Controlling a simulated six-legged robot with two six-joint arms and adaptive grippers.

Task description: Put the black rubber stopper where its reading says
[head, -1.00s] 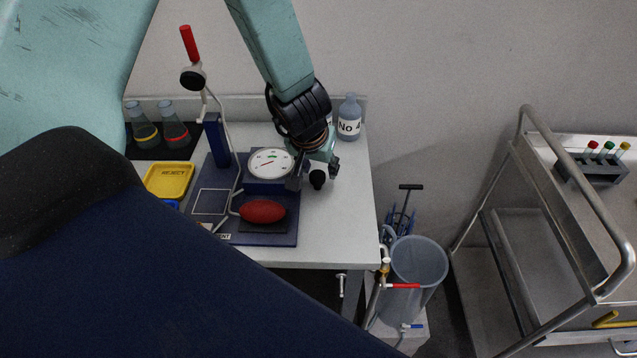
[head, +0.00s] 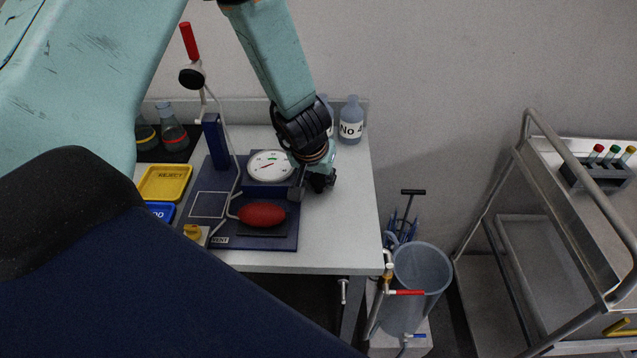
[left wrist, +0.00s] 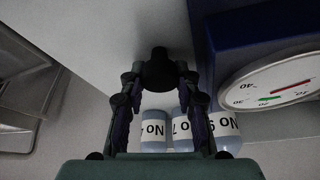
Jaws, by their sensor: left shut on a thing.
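My left gripper (head: 316,178) is at the right side of the gauge stand, low over the white table. In the left wrist view the gripper (left wrist: 160,82) has its fingertips on the black rubber stopper (left wrist: 159,66). In the head view the stopper cannot be told apart from the dark fingers. The round white gauge (head: 270,166) has a red needle and a green mark; its dial also shows in part in the left wrist view (left wrist: 275,88). A yellow tray marked REJECT (head: 165,182) and a blue tray (head: 160,211) lie at the left. My right gripper is not in view.
The dark blue base plate (head: 278,240) carries a red bulb (head: 262,214), a white outlined square (head: 209,204) and a red-handled lever (head: 189,40). Bottles (head: 351,120) and flasks (head: 172,128) stand behind. The table's right front is clear.

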